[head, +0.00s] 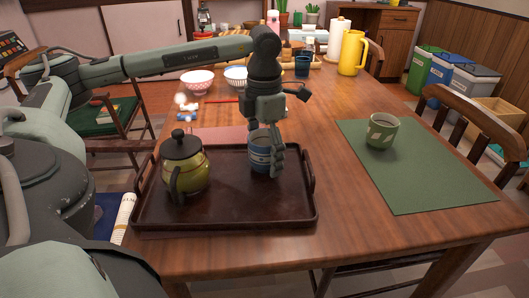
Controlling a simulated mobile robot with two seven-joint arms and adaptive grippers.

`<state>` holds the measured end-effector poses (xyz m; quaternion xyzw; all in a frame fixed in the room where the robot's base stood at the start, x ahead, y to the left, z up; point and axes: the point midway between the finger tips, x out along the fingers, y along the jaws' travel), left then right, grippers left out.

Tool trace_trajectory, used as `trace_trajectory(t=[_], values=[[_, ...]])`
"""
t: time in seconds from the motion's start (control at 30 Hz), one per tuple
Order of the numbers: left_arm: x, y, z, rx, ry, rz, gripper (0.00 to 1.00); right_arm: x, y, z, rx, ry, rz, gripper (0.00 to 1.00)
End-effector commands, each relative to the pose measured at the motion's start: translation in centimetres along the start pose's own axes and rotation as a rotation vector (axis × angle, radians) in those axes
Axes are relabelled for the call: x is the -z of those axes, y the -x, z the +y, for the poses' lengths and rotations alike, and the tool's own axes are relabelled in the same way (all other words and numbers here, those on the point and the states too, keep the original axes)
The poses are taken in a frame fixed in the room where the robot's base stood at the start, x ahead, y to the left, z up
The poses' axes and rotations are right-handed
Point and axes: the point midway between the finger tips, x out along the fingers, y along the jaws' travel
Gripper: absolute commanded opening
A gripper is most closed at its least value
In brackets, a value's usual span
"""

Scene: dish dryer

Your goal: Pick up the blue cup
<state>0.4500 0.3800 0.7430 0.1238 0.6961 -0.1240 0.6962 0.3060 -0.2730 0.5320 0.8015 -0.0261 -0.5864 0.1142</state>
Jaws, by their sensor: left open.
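A blue cup (258,157) with pale bands stands upright on the right half of a dark brown tray (230,212). My left gripper (270,150) points down right at the cup, with a finger in front of its right side. The jaws are open; the other finger is mostly hidden, and I cannot tell whether they touch the cup. My right gripper is not in view.
A green teapot (186,167) stands on the tray, left of the cup. A green cup (382,131) stands on a green mat (430,180) at the right. Bowls, a dark blue cup (302,66) and a yellow pitcher (353,54) stand farther back.

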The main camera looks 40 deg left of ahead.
Motion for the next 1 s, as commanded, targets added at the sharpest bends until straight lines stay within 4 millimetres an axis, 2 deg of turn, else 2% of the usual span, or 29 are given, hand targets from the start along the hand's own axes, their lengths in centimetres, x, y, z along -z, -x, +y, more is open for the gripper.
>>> trace_trajectory(t=[0.07,0.57,0.83,1.0], values=[[0.0,0.0,0.0,0.0,0.0,0.0,0.85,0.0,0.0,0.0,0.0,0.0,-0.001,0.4],[0.0,0.1,0.0,0.0,0.0,0.0,0.23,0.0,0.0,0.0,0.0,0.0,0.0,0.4],[0.0,0.2,0.0,-0.001,0.001,-0.001,0.23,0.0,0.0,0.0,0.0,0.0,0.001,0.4],[-0.1,1.4,0.0,-0.001,0.001,-0.003,0.23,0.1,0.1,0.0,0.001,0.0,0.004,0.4]])
